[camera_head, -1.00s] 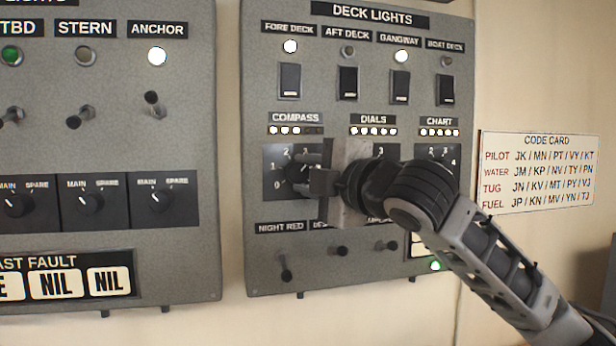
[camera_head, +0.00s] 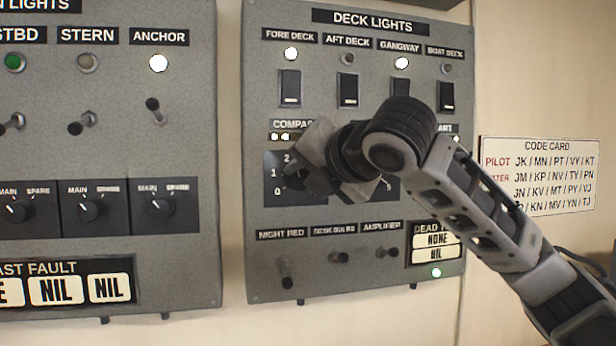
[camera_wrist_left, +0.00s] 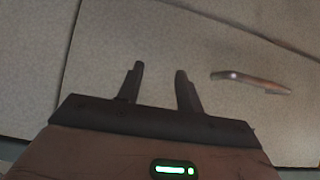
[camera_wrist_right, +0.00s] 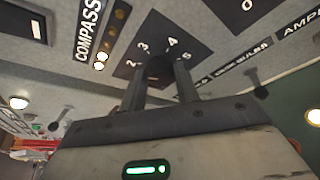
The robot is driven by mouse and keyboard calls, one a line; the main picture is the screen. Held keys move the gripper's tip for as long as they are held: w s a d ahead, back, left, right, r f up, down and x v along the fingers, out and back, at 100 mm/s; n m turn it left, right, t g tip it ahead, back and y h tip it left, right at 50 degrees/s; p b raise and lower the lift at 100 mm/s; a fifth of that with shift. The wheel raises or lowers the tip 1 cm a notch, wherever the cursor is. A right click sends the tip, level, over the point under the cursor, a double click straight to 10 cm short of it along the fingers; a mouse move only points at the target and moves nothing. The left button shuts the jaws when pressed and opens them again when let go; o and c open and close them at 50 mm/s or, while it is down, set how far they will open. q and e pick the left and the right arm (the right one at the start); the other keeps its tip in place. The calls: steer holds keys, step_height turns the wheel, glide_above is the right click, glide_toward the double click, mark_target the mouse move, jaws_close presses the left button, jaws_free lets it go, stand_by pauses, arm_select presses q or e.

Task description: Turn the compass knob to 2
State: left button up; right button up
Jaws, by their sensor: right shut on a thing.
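The compass dial plate (camera_head: 272,171) is on the deck lights panel, with 0, 1 and 2 visible at its left side in the head view. My right gripper (camera_head: 306,171) covers the knob and the rest of the plate there. In the right wrist view the dark compass knob (camera_wrist_right: 160,67) sits between the fingertips, which are shut on it. Two compass lamps (camera_wrist_right: 99,60) glow bright, and others in the row look dim. My left gripper (camera_wrist_left: 156,88) is open and empty.
Deck light rocker switches (camera_head: 348,88) are above the dial, and small toggles (camera_head: 338,257) below. The dials and chart knobs are mostly hidden behind my right arm. A neighbouring panel (camera_head: 110,230) stands left, and a code card (camera_head: 540,160) hangs right.

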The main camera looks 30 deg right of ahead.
steer(key=shift+r+n+h, duration=0.1)
steer(key=shift+n+h, duration=0.4)
steer(key=shift+n, duration=0.2)
steer(key=o, duration=1)
steer(key=shift+w, duration=0.1)
steer(key=shift+c, duration=0.2)
steer(key=b+v, duration=0.2)
steer(key=v, duration=1.4)
steer(key=shift+r, duration=0.3)
steer(key=shift+w, duration=0.15)
